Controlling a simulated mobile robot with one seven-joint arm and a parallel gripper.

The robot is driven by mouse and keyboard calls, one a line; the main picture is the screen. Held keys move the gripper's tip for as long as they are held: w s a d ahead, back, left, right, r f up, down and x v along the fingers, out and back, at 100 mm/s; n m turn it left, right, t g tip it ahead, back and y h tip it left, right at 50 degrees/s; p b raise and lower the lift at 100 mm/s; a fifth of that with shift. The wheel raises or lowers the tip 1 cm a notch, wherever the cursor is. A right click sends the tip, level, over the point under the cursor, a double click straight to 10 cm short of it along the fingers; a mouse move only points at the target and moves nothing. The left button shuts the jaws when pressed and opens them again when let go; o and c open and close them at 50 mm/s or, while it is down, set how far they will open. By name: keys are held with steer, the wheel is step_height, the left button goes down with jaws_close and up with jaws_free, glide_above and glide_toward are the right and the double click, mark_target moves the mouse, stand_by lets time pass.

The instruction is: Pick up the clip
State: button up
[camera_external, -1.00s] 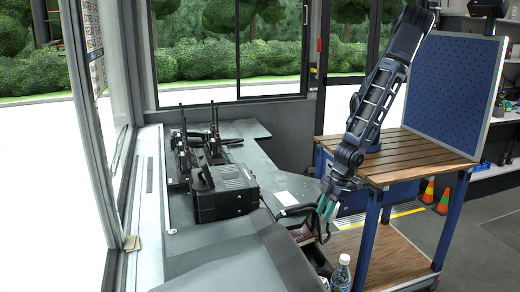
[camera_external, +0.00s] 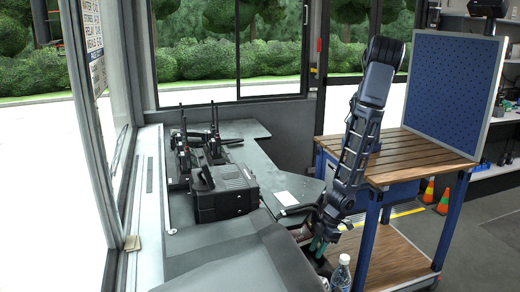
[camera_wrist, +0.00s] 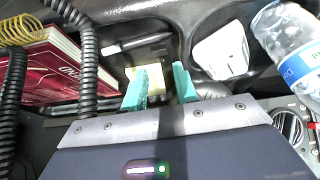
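My gripper (camera_wrist: 160,86) points down into a dark console tray; its two teal fingertips are apart with no object seen between them. A pale yellow pad (camera_wrist: 150,66) lies just beyond the fingertips. A dark, slim pen-like item (camera_wrist: 135,43) lies above the pad in the wrist view. I cannot pick out the clip with certainty; it may be hidden by the fingers or too small to tell. In the external view my gripper (camera_external: 317,246) is low by the console, partly covered by my arm.
A red book (camera_wrist: 55,70) and black coiled cords (camera_wrist: 87,60) are at the left. A white item (camera_wrist: 222,48) sits in a cup recess at the right, beside a water bottle (camera_wrist: 288,42). In the external view a wooden-topped cart (camera_external: 425,155) stands close right of my arm.

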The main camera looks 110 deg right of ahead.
mark_target(310, 264)
steer(key=shift+x, duration=3.65)
steer(key=shift+s, duration=0.2)
steer(key=shift+c, duration=0.4)
steer(key=c, duration=0.5)
